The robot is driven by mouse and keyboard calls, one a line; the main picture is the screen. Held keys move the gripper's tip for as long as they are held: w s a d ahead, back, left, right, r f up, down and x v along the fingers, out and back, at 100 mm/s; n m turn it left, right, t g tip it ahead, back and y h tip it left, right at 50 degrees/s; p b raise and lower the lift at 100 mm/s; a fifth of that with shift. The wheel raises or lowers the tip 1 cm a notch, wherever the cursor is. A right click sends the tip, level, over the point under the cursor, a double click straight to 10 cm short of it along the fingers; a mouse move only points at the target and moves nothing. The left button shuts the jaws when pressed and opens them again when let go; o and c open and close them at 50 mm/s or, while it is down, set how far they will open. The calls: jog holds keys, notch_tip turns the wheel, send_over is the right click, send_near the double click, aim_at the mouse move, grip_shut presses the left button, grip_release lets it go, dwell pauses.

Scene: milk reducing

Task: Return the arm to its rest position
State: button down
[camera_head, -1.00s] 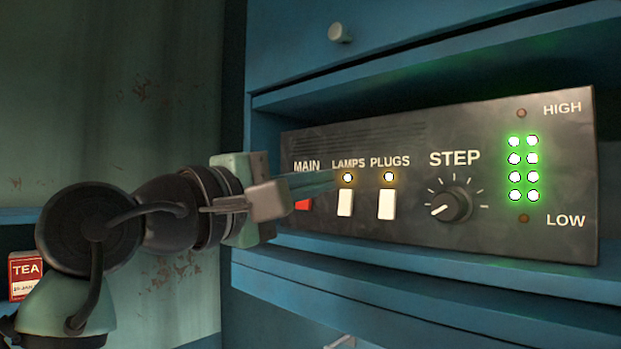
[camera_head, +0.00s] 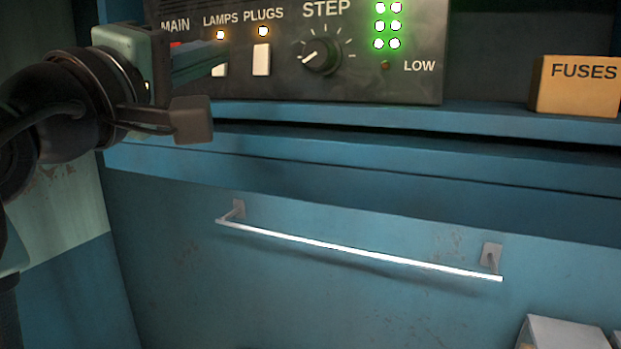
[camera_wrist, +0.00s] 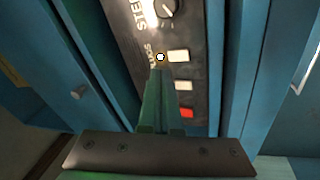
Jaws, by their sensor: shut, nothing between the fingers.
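My gripper (camera_head: 222,62) is at the upper left of the head view, shut and empty, in front of the left part of a dark control panel (camera_head: 420,88). In the wrist view its green fingers (camera_wrist: 158,95) lie together and point at the panel near the white switches. The panel has a lit lamp over each of the LAMPS and PLUGS switches, a STEP knob (camera_head: 321,56) and green lights (camera_head: 388,22). The red MAIN switch (camera_wrist: 187,113) shows in the wrist view and is mostly hidden behind my gripper in the head view.
The panel sits in a blue shelf (camera_head: 480,118) whose front edge runs below it. A metal rail (camera_head: 360,252) sticks out from the blue front underneath. A FUSES box (camera_head: 577,86) stands at the right. A pale box (camera_head: 565,335) is at the lower right.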

jog(key=s+d+f+m+t+y+b, duration=0.1)
jog(key=s+d+f+m+t+b, duration=0.15)
jog(key=d+f+m+b, duration=0.4)
jog(key=s+d+f+m+t+y+b, duration=0.4)
jog(key=s+f, duration=0.4)
jog(key=s, duration=0.4)
jog(key=shift+d+f+t+y+b, duration=0.35)
jog(key=shift+d+y+b, duration=0.25)
jog(key=shift+d+b, duration=0.45)
jog(key=shift+s+d+m, duration=0.1)
jog(key=shift+m, duration=0.15)
